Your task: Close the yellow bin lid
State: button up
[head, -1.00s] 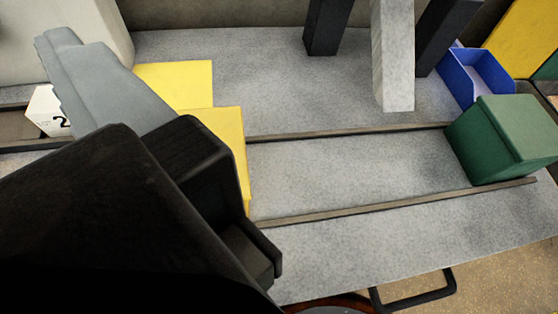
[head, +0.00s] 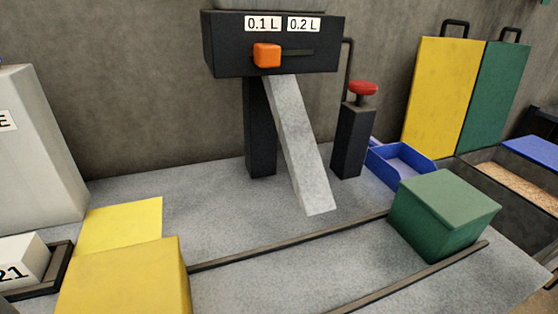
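A yellow box-shaped bin (head: 130,283) stands at the lower left, cut off by the bottom edge of the picture. A flat yellow panel (head: 122,222) shows just behind it and looks like its lid. I cannot tell from this angle whether the panel is joined to the bin, and the bin's inside does not show. My gripper is out of the picture.
A green bin (head: 440,215) with its top covered sits between dark rails at right. A black dispenser (head: 270,45) with an orange slider and a grey chute (head: 297,145) stands behind. A blue tray (head: 400,165) and a red-topped post (head: 352,135) are near. Grey counter is clear mid-picture.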

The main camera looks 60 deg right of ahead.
aim_at(445, 69)
jog(key=z, duration=2.75)
